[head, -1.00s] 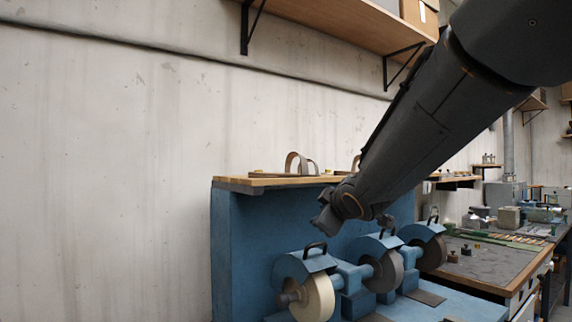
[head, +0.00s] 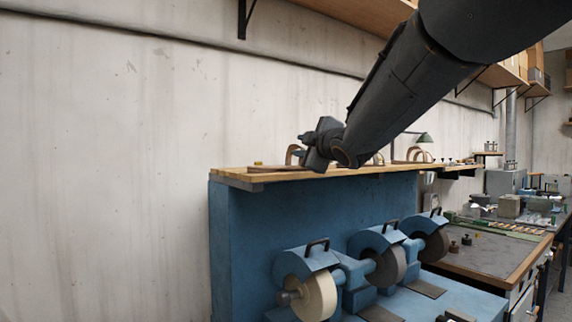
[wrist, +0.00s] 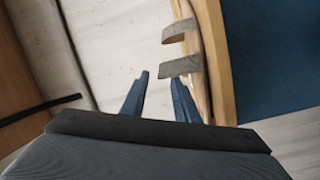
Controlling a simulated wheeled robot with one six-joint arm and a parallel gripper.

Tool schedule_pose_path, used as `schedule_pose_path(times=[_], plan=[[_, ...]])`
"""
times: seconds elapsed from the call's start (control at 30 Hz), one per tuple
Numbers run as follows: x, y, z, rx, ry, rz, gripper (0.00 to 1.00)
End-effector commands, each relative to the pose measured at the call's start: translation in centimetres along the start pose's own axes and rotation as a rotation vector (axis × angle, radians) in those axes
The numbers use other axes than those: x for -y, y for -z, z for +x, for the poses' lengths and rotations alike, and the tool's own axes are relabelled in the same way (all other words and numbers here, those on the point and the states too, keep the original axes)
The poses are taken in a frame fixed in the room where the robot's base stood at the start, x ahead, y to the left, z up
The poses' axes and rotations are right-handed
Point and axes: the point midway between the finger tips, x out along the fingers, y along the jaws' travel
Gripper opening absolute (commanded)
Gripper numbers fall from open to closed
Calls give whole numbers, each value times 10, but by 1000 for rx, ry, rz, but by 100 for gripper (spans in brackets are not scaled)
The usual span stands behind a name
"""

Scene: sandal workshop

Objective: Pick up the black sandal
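No sandal that is clearly black shows. A sandal with two grey straps (wrist: 180,67) lies on the wooden shelf in the wrist view, just beyond my fingertips; its sole looks light brown. In the head view, a sandal (head: 292,154) on the shelf is partly hidden behind my gripper (head: 318,147). My gripper is at shelf height there. In the wrist view, the two blue fingers of my gripper (wrist: 160,80) are apart with nothing between them, beside the shelf and straps.
The wooden shelf (head: 232,174) tops a blue machine (head: 240,245) with grinding wheels (head: 320,294) below. More tan-strapped sandals (head: 419,155) stand farther right along the shelf. A concrete wall (head: 120,150) rises behind. An upper shelf (head: 350,15) hangs above my arm. A workbench (head: 490,255) stands at right.

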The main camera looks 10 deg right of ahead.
Motion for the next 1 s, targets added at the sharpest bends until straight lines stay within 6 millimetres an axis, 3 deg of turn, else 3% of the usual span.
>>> schedule_pose_path(times=[0.2, 0.5, 0.67, 1.0], plan=[[0, 2, 22, -1, 1, -1, 28], [1, 2, 25, -1, 1, 0, 28], [0, 2, 25, -1, 0, 0, 1], [0, 2, 25, -1, 0, 0, 0]])
